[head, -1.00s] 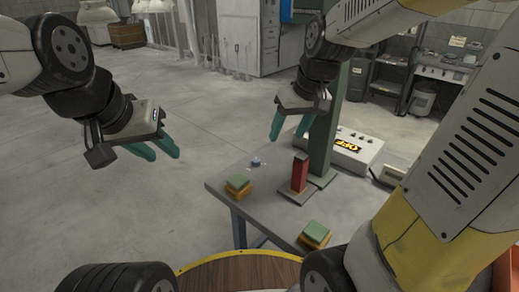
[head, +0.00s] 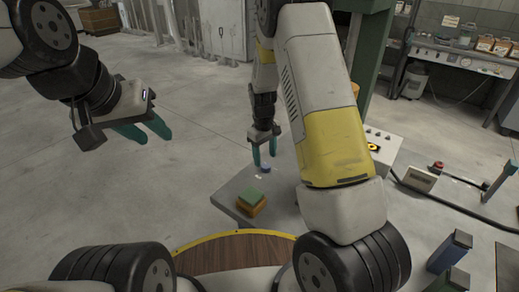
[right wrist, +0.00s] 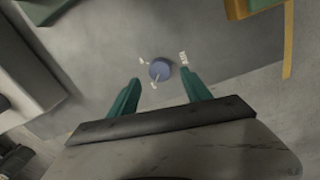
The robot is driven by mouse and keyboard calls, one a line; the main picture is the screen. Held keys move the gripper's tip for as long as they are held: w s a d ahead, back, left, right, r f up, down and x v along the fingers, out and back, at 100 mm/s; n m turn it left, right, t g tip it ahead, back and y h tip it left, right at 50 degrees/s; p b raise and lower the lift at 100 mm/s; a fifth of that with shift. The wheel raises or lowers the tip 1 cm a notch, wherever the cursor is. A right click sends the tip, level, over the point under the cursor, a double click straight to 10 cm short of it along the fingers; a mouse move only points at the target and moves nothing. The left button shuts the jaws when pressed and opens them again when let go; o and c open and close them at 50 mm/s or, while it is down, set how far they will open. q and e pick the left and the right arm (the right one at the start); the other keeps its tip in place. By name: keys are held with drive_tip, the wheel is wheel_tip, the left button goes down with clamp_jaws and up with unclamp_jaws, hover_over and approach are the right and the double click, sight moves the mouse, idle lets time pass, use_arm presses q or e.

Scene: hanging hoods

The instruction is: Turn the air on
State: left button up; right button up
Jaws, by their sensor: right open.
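In the head view the knob (head: 266,169) sits near the far left part of the table. My right gripper (head: 264,160) is open and empty, close above the knob. In the right wrist view its two teal fingers (right wrist: 157,88) point toward the knob, one on each side. Contact cannot be told. My left gripper (head: 148,134) is open and empty, left of the table above the floor.
A green block on an orange one (head: 251,201) stands at the table's near left. My right arm hides the table's middle. A white control box (head: 383,150), a small box with a red button (head: 437,167) and a black cable lie to the right. Floor on the left is clear.

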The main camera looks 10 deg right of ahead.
sight(266, 165)
drive_tip(key=shift+d+f, duration=0.1)
drive_tip(key=shift+f, duration=1.9)
clamp_jaws()
